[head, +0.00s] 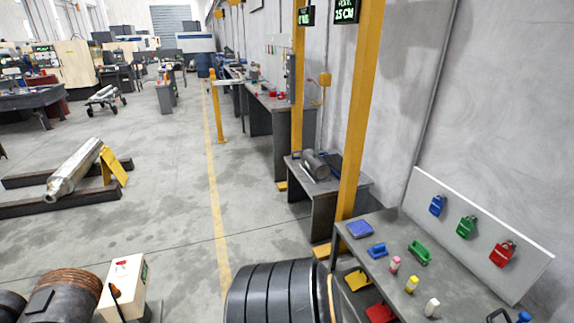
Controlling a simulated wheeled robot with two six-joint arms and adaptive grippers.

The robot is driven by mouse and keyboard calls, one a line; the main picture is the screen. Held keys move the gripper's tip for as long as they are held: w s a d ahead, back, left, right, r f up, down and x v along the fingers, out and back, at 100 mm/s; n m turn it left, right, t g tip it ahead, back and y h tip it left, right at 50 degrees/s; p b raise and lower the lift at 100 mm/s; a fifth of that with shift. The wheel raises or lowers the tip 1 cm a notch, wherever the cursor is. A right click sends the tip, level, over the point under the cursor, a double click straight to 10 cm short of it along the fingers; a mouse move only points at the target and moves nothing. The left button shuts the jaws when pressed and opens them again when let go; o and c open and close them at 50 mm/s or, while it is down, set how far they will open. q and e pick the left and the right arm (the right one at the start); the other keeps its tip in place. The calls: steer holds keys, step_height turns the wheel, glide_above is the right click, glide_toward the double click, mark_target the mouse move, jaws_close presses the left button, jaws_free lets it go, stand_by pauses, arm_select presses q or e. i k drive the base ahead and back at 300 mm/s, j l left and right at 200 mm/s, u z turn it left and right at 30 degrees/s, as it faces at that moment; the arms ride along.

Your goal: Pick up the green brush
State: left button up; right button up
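A green brush (419,252) lies on the grey workbench (388,278) at the lower right. It looks like a green handle over a darker base. A smaller blue brush-like piece (377,250) lies to its left. Neither of my grippers shows in the head view, so nothing is seen touching the green brush.
Pink (395,265), yellow (411,285) and white (432,307) bottles stand in front of the brush. A blue pad (359,229) lies at the bench's far left. A white board (480,238) carries blue, green and red padlocks. A black ribbed barrel (275,295) stands left of the bench.

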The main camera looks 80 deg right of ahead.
mark_target(422, 256)
steer(key=z, duration=4)
steer(key=u, duration=4.8)
steer(key=z, duration=4.8)
